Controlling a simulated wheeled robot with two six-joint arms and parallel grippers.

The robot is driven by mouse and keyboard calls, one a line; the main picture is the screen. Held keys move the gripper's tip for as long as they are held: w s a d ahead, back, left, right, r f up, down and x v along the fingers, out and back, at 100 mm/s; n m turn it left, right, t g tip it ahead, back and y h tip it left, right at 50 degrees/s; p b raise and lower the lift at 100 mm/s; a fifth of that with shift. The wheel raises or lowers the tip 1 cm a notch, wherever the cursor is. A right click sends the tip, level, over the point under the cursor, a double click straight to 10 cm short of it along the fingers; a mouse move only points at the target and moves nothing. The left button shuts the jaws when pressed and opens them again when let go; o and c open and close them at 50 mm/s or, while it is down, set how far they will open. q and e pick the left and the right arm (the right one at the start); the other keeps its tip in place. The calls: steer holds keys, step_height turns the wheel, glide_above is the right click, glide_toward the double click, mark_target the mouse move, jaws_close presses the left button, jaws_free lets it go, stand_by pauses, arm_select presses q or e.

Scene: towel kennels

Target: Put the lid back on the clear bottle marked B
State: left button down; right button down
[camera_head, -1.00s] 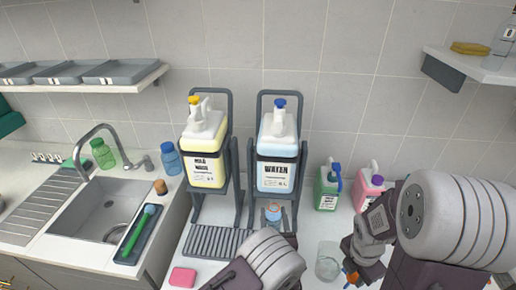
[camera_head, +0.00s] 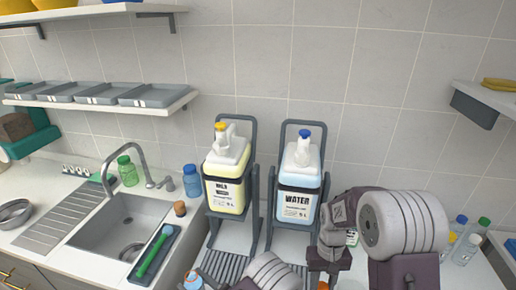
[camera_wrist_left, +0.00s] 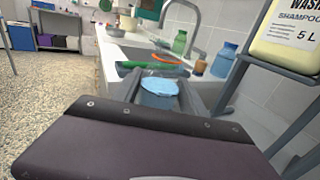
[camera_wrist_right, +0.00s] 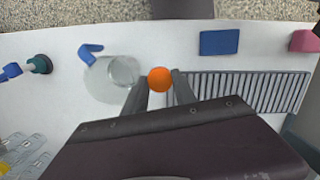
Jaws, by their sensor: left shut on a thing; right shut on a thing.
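My left gripper (camera_wrist_left: 160,100) is shut on a clear bottle (camera_wrist_left: 160,86) with a pale blue surface showing and an orange ring near its far end. In the head view the bottle (camera_head: 193,281) shows at the bottom edge, left of the drip grates. No letter B is readable on it. My right gripper (camera_wrist_right: 160,84) is shut on a round orange lid (camera_wrist_right: 160,79), held above the white counter. In the head view a bit of orange shows below the right wrist at the bottom edge. The lid and the bottle are apart.
A clear vessel (camera_wrist_right: 115,72) and blue sponge (camera_wrist_right: 218,42) are near the right gripper. The shampoo (camera_head: 226,180) and water (camera_head: 299,182) dispensers stand behind drip grates (camera_wrist_right: 245,92). The sink (camera_head: 122,222) is left; several bottles (camera_head: 465,245) stand right.

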arm_select(q)
steer(key=w+d+r+m+t+h, duration=0.1)
steer(key=d+m+t+h, duration=0.2)
steer(key=d, duration=1.1)
steer(key=shift+w+d+r+m+t+h, duration=0.3)
steer(key=shift+w+d+r+t+h, duration=0.1)
steer(key=shift+t+h, duration=0.15)
steer(key=shift+a, duration=0.1)
